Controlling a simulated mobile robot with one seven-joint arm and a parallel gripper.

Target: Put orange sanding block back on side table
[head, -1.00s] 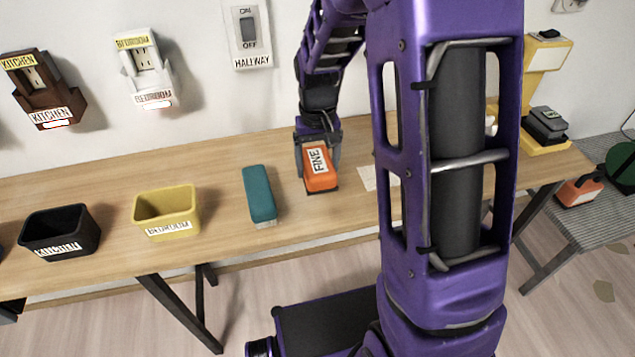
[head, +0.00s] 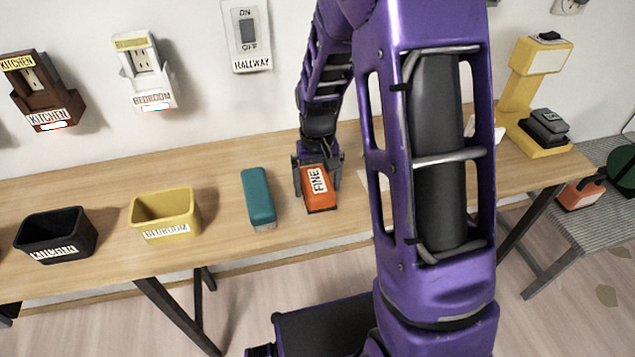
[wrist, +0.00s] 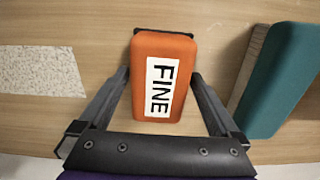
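The orange sanding block (head: 319,196), marked FINE, is at the wooden table (head: 100,187), right of a teal block (head: 258,198). My gripper (head: 317,178) has one finger on each side of it. In the wrist view, the orange block (wrist: 165,80) lies between the fingertips (wrist: 161,74), which appear to press on its sides. A dark underside shows at its far end. I cannot tell whether it rests on the table or hangs just above it.
A yellow bin (head: 166,212) and a black bin (head: 56,233) stand left of the teal block (wrist: 283,80). A speckled pale sheet (wrist: 40,70) lies on the other side. A yellow stand (head: 535,100) is at the table's right end. A grey ribbed bench (head: 575,228) holds an orange tool (head: 580,195).

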